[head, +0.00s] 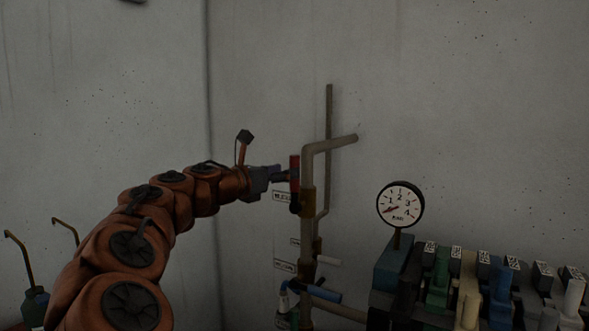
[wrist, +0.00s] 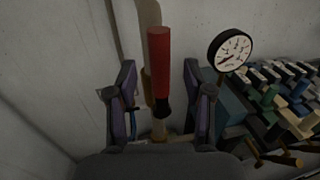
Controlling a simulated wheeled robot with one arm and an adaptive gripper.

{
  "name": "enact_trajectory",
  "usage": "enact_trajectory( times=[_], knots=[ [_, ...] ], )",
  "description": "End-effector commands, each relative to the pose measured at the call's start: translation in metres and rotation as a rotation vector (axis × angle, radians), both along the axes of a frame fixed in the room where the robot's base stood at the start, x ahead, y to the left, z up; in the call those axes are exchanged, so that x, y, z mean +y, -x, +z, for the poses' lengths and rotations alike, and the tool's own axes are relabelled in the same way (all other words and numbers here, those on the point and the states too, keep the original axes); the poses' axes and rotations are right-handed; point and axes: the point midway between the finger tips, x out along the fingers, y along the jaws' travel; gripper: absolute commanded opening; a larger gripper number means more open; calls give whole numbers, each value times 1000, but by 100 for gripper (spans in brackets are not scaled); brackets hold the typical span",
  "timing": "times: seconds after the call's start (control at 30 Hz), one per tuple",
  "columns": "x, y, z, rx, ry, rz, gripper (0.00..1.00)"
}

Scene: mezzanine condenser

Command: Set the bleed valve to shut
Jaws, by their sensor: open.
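A valve lever with a red grip (head: 295,168) stands upright along the vertical pipe (head: 308,200) by the wall. A small label (head: 282,196) sits beside it; its lettering is too small to read surely, so I cannot confirm it names the bleed valve. My gripper (head: 284,174) reaches the lever from the left. In the wrist view my gripper (wrist: 159,82) is open, with one finger on each side of the red grip (wrist: 159,55). Gaps show between the grip and both fingers.
Lower on the pipe are a white handle (head: 327,261) and a blue handle (head: 325,295). A round pressure gauge (head: 400,205) stands right of the pipe. A bank of coloured blocks (head: 470,290) fills the lower right. A spouted oil can (head: 35,300) stands lower left.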

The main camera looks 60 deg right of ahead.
Motion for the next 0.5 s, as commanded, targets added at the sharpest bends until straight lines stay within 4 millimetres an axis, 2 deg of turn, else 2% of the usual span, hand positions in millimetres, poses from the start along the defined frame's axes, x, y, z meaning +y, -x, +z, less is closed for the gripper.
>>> enact_trajectory(
  times=[0.2, 0.5],
  knots=[
    [-27, 5, 1, -1, -1, -2, 52],
    [-45, 7, 0, -2, -2, 0, 52]
  ],
)
